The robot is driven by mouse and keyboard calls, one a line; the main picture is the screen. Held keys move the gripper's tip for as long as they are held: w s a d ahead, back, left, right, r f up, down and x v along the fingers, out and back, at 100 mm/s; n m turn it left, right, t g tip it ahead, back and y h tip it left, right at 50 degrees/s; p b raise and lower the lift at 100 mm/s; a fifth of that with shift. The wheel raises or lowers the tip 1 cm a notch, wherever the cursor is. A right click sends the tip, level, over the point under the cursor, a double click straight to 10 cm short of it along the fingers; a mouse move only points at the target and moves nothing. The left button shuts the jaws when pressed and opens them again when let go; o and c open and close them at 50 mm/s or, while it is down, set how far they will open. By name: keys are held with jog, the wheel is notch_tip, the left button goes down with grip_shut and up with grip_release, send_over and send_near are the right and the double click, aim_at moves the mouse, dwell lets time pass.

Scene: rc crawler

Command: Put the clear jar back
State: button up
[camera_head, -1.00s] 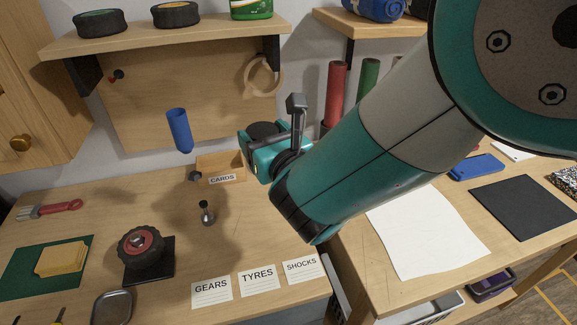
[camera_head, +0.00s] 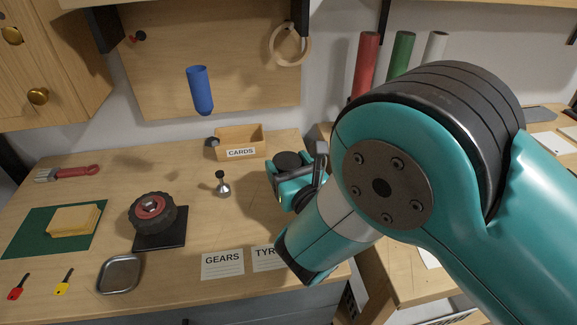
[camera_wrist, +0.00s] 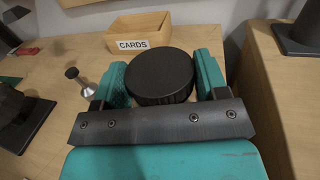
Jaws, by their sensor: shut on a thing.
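My gripper (camera_wrist: 162,72) is shut around a round thing with a black ribbed lid (camera_wrist: 160,70), which I take for the clear jar. Its teal fingers lie on either side just below the lid. The jar's body is hidden below the lid and fingers. In the head view, my gripper (camera_head: 291,178) is low over the right part of the workbench, with the black lid (camera_head: 288,159) on top. I cannot tell whether the jar touches the bench.
A wooden CARDS box (camera_wrist: 141,28) stands just behind the jar. A small metal plunger-like piece (camera_head: 221,184) is to the left. A black wheel (camera_head: 152,213) rests on a dark pad. GEARS (camera_head: 222,264) and TYRES labels lie in front. A blue tube (camera_head: 200,92) hangs on the back board.

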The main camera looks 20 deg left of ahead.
jog(key=shift+f, duration=0.1)
jog(key=o, duration=1)
jog(key=shift+c, duration=0.2)
jog(key=b+v, duration=1)
jog(key=b, duration=0.3)
jog(key=shift+f, duration=0.1)
jog(key=shift+s+d+r+b, duration=0.25)
jog(key=shift+s+d+b, duration=0.45)
